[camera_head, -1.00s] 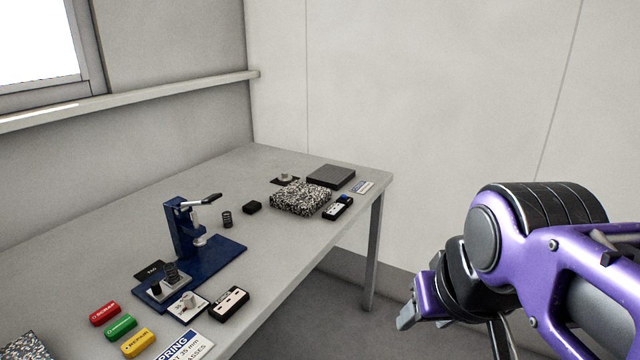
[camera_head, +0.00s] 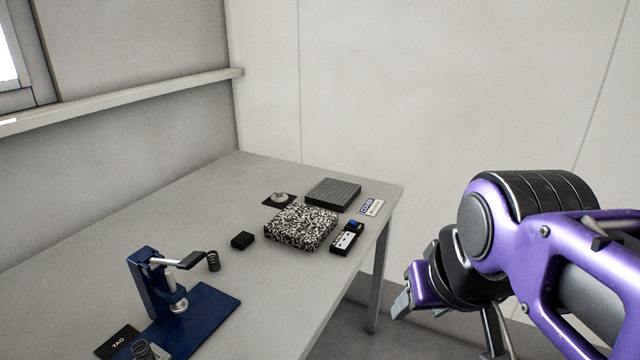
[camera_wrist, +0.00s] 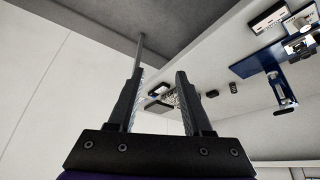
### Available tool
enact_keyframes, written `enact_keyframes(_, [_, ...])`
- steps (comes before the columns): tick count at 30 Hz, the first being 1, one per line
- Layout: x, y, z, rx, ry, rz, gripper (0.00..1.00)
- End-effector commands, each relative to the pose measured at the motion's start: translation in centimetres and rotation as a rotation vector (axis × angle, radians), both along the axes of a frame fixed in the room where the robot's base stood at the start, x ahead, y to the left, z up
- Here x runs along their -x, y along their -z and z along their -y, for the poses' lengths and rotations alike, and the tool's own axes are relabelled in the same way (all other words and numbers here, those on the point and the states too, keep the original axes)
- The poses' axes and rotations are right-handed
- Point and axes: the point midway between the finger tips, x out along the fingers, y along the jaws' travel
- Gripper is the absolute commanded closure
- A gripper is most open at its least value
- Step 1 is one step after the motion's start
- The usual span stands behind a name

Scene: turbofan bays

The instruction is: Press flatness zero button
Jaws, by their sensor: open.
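A small black box (camera_head: 347,238) with a white face panel and a blue button (camera_head: 353,224) lies on the table, to the right of a speckled black-and-white block (camera_head: 301,227). Any wording on the box is too small to read. My gripper (camera_wrist: 160,84) is open and empty in the wrist view, with its two fingers apart. In the head view it hangs at the right, off the table's end and apart from the box. Far off between the fingers, the wrist view shows small items on the table, partly hidden by the right finger.
A dark ribbed plate (camera_head: 333,194), a printed card (camera_head: 371,207) and a round metal part on a dark pad (camera_head: 280,198) lie near the block. A blue lever press (camera_head: 190,312) stands at front left. A ledge (camera_head: 120,98) runs along the wall. Floor is clear beyond the table's right edge.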

Motion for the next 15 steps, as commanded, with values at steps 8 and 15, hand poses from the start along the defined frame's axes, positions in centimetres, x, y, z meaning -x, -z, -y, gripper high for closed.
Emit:
enact_keyframes(8, [0.00, -0.01, 0.00, 0.000, 0.000, 0.000, 0.63])
enact_keyframes(15, [0.00, -0.01, 0.00, 0.000, 0.000, 0.000, 1.00])
